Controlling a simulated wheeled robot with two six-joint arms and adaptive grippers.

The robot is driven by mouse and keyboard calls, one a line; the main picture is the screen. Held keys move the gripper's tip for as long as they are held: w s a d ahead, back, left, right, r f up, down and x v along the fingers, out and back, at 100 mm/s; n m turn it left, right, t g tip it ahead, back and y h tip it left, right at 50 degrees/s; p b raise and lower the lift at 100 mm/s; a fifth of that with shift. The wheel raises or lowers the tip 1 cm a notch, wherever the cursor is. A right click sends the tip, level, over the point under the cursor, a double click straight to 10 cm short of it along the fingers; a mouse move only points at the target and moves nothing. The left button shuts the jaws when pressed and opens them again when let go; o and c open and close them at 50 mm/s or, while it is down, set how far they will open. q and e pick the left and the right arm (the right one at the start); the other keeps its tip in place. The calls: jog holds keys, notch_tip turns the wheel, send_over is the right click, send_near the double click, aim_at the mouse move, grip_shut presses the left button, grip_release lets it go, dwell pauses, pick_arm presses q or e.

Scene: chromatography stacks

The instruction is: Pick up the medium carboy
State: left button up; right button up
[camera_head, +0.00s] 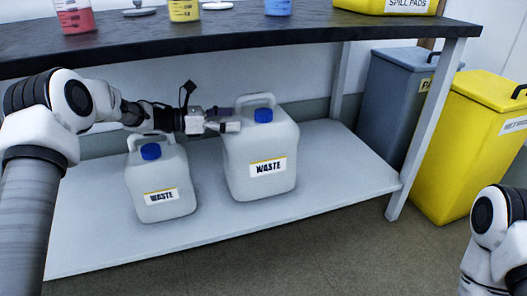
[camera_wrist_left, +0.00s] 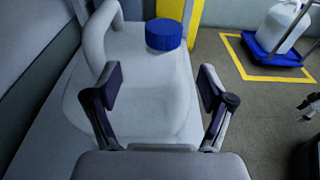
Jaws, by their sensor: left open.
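Two white waste carboys with blue caps stand upright on the lower shelf in the head view. The smaller one (camera_head: 160,188) is at left; the larger one (camera_head: 262,168) is to its right. I cannot tell for certain which is the medium one. My left gripper (camera_head: 228,119) is open at the upper left side of the larger carboy, near its handle. In the left wrist view, the open fingers (camera_wrist_left: 162,90) are spread in front of that carboy's body (camera_wrist_left: 150,55), with nothing held. Contact cannot be told. My right arm shows at the right edge, its gripper not clearly visible.
A dark bench top (camera_head: 200,36) with beakers overhangs the shelf (camera_head: 335,165). A grey bin (camera_head: 385,95) and a yellow bin (camera_head: 450,150) stand at right. Another white container (camera_wrist_left: 280,25) sits on a blue base inside yellow floor tape. The shelf's right end is clear.

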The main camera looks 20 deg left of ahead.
aim_at(257, 114)
pick_arm(q)
jog(key=x, duration=0.7)
jog(key=shift+d+r+b, duration=0.2)
jog(key=shift+d+b, duration=0.2)
jog(key=shift+d, duration=0.05)
jog(key=shift+r, duration=0.1)
grip_shut()
